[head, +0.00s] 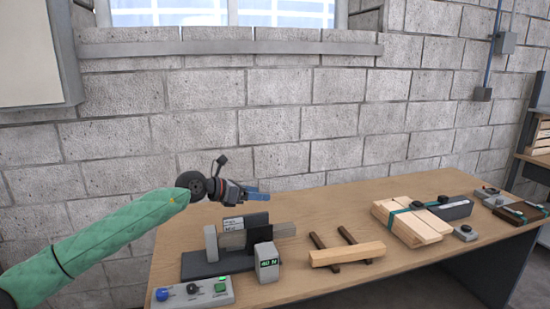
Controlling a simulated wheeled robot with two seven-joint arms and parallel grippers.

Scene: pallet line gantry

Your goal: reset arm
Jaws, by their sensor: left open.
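My left arm comes in from the left in a green padded sleeve. My left gripper (258,192) is held above the back left of the wooden table (340,207), its blue fingers pointing right. It is open, and no object shows between its fingers. It is above and behind a dark fixture (207,266) with grey blocks on it, apart from it. My right arm and right gripper are not in the head view.
A control box (192,293) and a small display unit (266,262) stand at the front left. A wooden bar (346,254) lies on two dark strips. Strapped boards (411,222) lie at the right. The table's back middle is clear. A block wall (280,120) stands behind.

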